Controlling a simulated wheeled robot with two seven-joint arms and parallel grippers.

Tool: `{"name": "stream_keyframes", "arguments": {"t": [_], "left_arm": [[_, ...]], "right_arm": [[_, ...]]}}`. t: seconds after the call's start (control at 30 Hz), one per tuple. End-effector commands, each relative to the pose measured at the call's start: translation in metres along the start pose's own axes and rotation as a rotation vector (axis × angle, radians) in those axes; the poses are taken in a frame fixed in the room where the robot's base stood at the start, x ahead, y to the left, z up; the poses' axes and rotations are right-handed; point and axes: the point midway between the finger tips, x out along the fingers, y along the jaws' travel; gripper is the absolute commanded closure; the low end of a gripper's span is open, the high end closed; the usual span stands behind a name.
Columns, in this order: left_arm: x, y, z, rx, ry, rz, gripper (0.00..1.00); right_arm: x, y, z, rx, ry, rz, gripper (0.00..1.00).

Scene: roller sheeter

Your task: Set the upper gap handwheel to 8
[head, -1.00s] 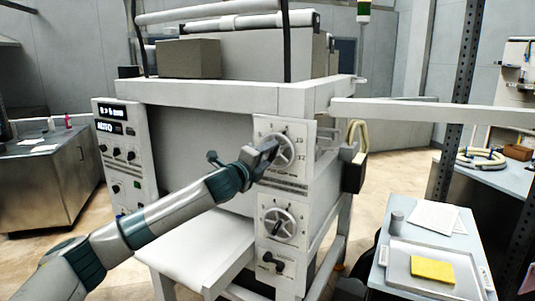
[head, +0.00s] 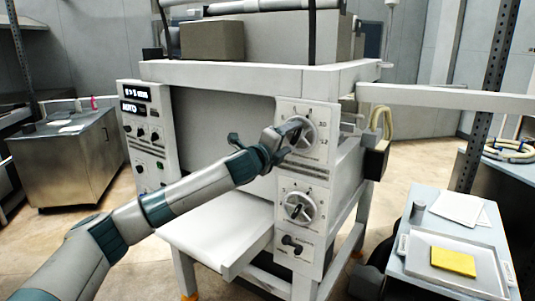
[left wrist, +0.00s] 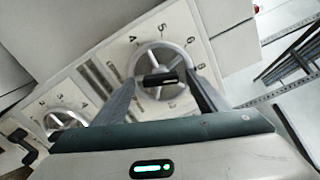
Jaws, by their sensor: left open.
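The upper gap handwheel (head: 305,130) is a round grey wheel on a white panel with a numbered scale. I cannot read the wheel's setting surely. My right gripper is out of view.
The lower handwheel (head: 298,207) sits below on the same machine, above a small dark knob (head: 291,244). A control panel (head: 146,138) with lit displays stands at the left. A side table (head: 423,276) with a tray and yellow pad stands at the right.

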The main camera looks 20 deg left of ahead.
Motion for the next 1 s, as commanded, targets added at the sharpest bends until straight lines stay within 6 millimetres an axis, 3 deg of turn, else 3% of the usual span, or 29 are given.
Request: {"name": "stream_keyframes", "arguments": {"t": [0.27,0.8,1.0], "left_arm": [[-0.033,0.004,-0.001,0.002,0.0,-0.001,0.34],[-0.134,0.004,-0.002,0.002,0.001,-0.002,0.34],[-0.158,0.003,-0.001,0.001,0.0,0.0,0.34]], "right_arm": [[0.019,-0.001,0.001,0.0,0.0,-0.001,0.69],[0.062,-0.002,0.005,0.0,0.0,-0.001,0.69],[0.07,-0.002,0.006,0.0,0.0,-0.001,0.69]]}}
